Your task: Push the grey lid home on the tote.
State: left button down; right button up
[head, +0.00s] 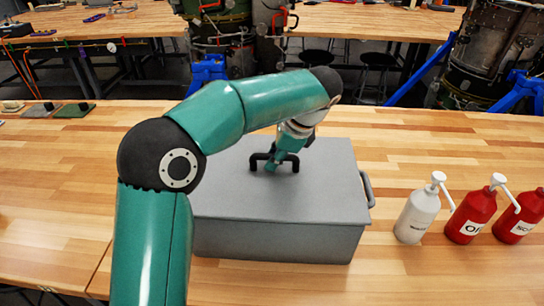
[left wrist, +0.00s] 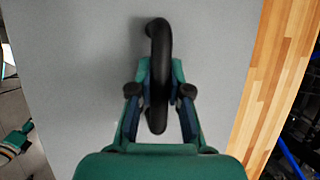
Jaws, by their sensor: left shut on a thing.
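The grey tote (head: 280,241) stands on the wooden bench, with the flat grey lid (head: 320,200) on its top. The lid also fills most of the left wrist view (left wrist: 75,85). A black handle (head: 290,165) rises from the lid and shows between my fingers in the left wrist view (left wrist: 160,60). My left gripper (head: 275,163) is shut on this handle; it also shows in the left wrist view (left wrist: 160,95). The lid appears level and close on the tote's rim; any small gap cannot be told. My left arm hides the tote's left part. My right gripper is out of view.
A white pump bottle (head: 416,215) and two red pump bottles (head: 470,216) (head: 520,218) stand right of the tote. A side handle (head: 367,189) sticks out at the tote's right. Small flat pieces (head: 73,110) lie at the far left. The bench left of my arm is mostly clear.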

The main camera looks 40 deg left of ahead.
pick_arm(q)
jog(key=shift+s+d+f, duration=0.15)
jog(key=shift+s+f, duration=0.05)
jog(key=shift+f, duration=0.45)
jog(key=c, duration=1)
grip_release()
jog(key=shift+c, duration=0.2)
jog(key=shift+w, duration=0.15)
jog(key=shift+r, duration=0.15)
jog(key=shift+o, duration=0.8)
jog(key=shift+r, duration=0.15)
